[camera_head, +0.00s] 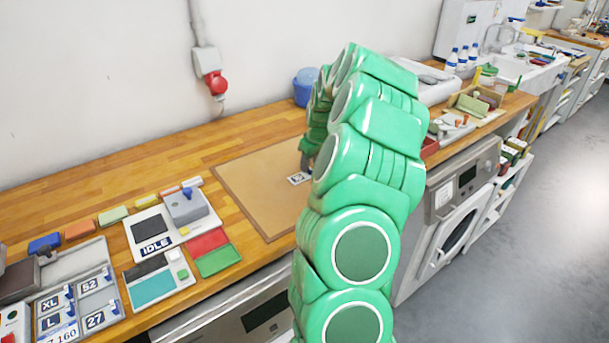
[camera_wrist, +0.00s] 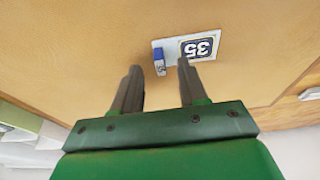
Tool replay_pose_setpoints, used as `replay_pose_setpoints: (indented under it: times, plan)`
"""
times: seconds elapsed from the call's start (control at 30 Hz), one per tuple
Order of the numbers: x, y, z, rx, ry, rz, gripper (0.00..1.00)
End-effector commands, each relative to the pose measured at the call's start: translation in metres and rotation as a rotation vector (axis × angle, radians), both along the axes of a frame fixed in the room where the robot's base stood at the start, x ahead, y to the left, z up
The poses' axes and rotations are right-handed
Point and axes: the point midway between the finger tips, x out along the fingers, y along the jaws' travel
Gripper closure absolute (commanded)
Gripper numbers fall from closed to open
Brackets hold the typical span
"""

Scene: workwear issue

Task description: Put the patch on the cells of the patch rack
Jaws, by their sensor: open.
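The patch (camera_head: 299,178) is a small white tag with a dark printed face. It lies flat on the brown mat; in the wrist view the patch (camera_wrist: 202,46) reads 35 and has a blue tab at its left end. My gripper (camera_wrist: 159,66) is open and empty, its two fingers on either side of the blue tab in that picture; contact cannot be told. In the head view my arm hides most of the gripper. The patch rack (camera_head: 72,263) is grey, at the far left, with patches marked XL, L, S2 and 27 in its front part.
The brown mat (camera_head: 245,190) is mostly bare. Left of it stand a white device reading IDLE (camera_head: 154,247), a teal-faced device (camera_head: 153,288), and red and green pads (camera_head: 218,261). Several coloured blocks line the back. A blue bucket (camera_head: 304,88) stands behind my arm.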

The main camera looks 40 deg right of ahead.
Motion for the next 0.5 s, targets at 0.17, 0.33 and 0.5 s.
replay_pose_setpoints:
  times: [0.17, 0.33, 0.5]
  plan:
    - [0.004, 0.000, -0.017, 0.001, 0.002, 0.000, 0.57]
    - [0.005, 0.000, -0.018, 0.000, 0.001, 0.000, 0.57]
    - [0.005, 0.000, -0.017, 0.000, 0.001, 0.000, 0.76]
